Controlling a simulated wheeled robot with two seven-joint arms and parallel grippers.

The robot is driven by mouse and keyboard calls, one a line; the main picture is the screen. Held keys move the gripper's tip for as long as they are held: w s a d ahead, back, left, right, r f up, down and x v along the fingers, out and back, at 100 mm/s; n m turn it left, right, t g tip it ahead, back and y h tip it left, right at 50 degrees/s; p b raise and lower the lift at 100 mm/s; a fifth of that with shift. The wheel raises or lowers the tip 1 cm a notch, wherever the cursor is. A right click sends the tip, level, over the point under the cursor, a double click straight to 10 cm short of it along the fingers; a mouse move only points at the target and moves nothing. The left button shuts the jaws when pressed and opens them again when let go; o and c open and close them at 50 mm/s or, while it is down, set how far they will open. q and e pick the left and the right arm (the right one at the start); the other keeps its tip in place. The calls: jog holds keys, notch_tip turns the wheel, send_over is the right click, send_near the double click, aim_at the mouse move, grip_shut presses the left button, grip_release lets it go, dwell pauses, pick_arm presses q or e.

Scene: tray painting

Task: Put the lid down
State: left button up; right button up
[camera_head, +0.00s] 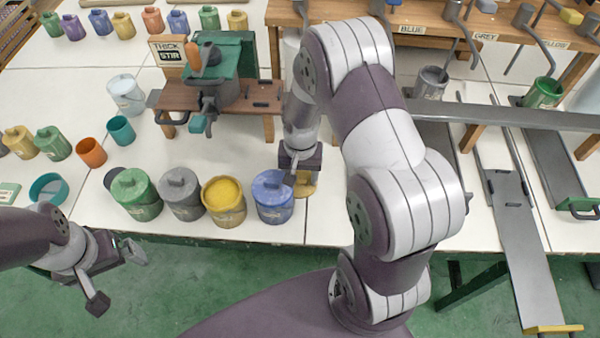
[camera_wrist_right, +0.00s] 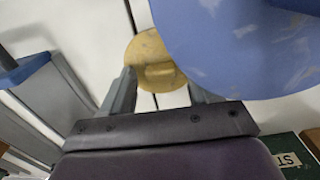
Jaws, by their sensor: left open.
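The yellow lid (camera_head: 305,188) is at table height just right of the blue pot (camera_head: 272,198). My right gripper (camera_head: 301,172) points down over it, and its fingers sit at both sides of the lid's knob in the right wrist view, where the lid (camera_wrist_right: 150,47) shows past the fingertips. Whether the lid rests on the table is hard to tell. The yellow pot (camera_head: 223,204) stands uncovered, with yellow paint showing. My left gripper (camera_head: 118,278) is open and empty, low at the left, off the table's front edge.
The grey pot (camera_head: 180,195) and green pot (camera_head: 136,196) stand lidded left of the yellow pot. The blue pot's lid (camera_wrist_right: 245,50) is close beside my right fingers. A stirring stand (camera_head: 220,95) is behind. Bare white table lies right of the lid.

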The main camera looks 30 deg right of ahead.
aim_at(300, 178)
notch_tip(300, 178, up, 12)
jog(key=p, duration=0.1)
jog(key=s+a+r+n+t, duration=0.1)
jog(key=s+a+n, duration=0.4)
jog(key=s, duration=0.4)
jog(key=shift+a+r+n, duration=0.15)
jog(key=shift+r+n, duration=0.2)
jog(key=shift+n, duration=0.45)
notch_tip(300, 178, up, 5)
jog(key=p, duration=0.4)
jog(key=shift+f+p, duration=0.2)
jog(key=shift+p, duration=0.1)
